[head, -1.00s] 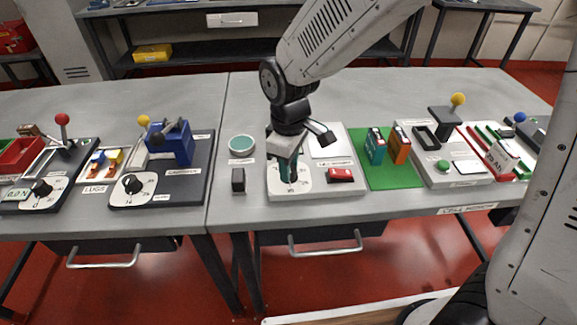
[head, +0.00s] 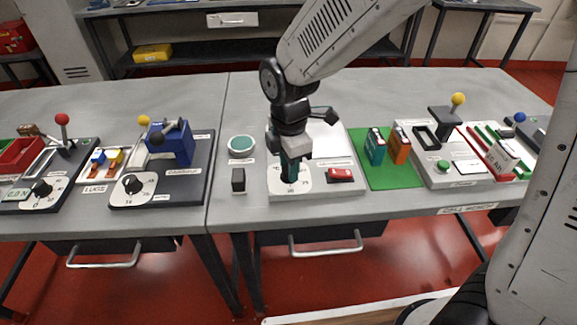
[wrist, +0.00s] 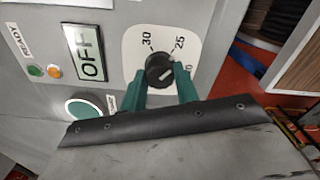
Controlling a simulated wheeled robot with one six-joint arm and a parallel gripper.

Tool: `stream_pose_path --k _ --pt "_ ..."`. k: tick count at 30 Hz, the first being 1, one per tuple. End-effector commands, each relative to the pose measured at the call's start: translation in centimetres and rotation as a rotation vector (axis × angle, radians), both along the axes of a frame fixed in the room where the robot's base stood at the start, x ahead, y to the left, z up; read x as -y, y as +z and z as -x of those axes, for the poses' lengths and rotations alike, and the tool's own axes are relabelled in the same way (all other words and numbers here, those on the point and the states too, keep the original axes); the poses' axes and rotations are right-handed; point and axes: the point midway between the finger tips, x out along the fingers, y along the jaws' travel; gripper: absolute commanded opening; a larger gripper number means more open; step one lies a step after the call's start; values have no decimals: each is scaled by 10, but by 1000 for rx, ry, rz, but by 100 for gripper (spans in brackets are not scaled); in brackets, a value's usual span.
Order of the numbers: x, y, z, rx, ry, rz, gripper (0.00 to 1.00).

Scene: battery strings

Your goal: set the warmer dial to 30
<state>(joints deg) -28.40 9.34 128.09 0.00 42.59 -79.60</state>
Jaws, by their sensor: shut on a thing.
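The warmer (head: 357,187) is a light grey box on the bench. Its black round dial (wrist: 151,66) sits on a white scale plate (wrist: 186,21) marked 30 and 25, with another number partly hidden by a finger. My gripper (wrist: 160,82) points down over the dial, its two green fingers shut on the knob from both sides. It also shows in the head view (head: 290,178), where it hides the knob. A white pointer line shows on the knob, but I cannot tell exactly which mark it meets. The warmer's display (wrist: 90,52) reads OFF.
A red switch (head: 340,175) is right of the dial. Orange and green lights (wrist: 44,71) sit by a READY label, and a green round piece (wrist: 85,108) is near the display. A green mat (head: 390,181) with two cells lies right. A black block (head: 238,181) stands left.

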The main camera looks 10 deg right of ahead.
Motion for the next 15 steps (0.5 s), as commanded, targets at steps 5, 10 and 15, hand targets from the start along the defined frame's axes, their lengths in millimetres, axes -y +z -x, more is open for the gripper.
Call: stream_pose_path --k 5,10,15 --pt "0 0 -1 2 125 -1 12" --pt "0 1 -1 2 131 -1 12" --pt "0 1 -1 2 182 -1 12"
